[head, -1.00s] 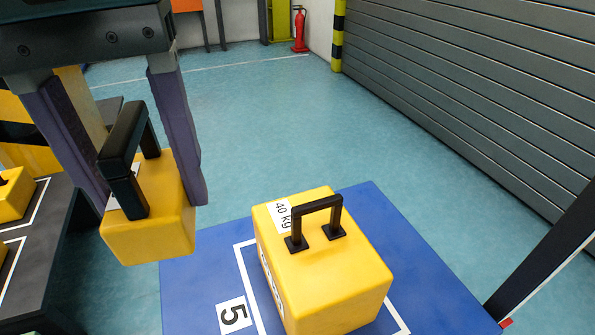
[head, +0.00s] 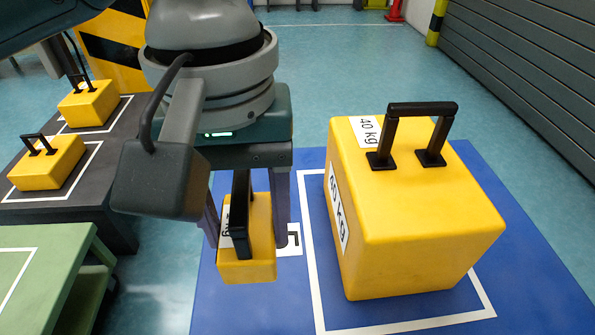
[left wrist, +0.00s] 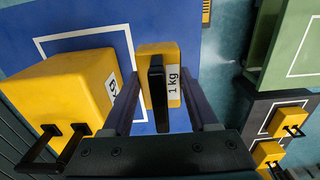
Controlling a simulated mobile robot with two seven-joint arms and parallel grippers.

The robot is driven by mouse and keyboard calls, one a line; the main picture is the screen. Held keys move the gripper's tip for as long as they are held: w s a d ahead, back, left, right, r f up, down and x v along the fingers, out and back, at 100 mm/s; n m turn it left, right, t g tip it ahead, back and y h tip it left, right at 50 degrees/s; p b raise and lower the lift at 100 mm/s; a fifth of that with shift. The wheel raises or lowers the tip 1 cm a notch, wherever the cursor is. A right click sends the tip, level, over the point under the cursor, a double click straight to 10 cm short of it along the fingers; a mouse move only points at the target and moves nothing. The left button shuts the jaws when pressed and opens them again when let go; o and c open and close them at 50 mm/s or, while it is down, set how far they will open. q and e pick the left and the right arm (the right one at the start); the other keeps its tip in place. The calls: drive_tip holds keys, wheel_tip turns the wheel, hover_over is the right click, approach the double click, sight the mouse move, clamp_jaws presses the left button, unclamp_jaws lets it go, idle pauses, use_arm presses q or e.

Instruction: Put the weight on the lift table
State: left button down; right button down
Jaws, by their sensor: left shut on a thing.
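My left gripper (head: 247,240) points down and is shut on a small yellow weight (head: 258,255) with a black handle, its fingers on either side of it. In the left wrist view this weight (left wrist: 160,48) carries a "1 kg" label. It is upright over the left part of a blue platform (head: 530,255), beside a big yellow weight (head: 415,235) marked "40 kg" on top. A gap shows between the two weights. I cannot tell whether the small weight touches the platform. I cannot tell for sure whether this platform is the lift table. My right gripper is out of view.
The big weight stands within a white outline on the platform. Two more yellow weights (head: 90,103) (head: 45,165) sit on a dark table (head: 60,210) at left. A green table (head: 50,265) is at front left. A grey slatted wall (head: 540,70) is at right.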

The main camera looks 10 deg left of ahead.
use_arm(q)
wheel_tip(320, 180, down, 10)
drive_tip(key=b, duration=0.4)
drive_tip(key=shift+f, duration=0.2)
wheel_tip(320, 180, down, 4)
drive_tip(key=shift+f+b, duration=0.15)
drive_tip(key=shift+b, duration=0.9)
drive_tip(key=shift+c, duration=0.8)
unclamp_jaws()
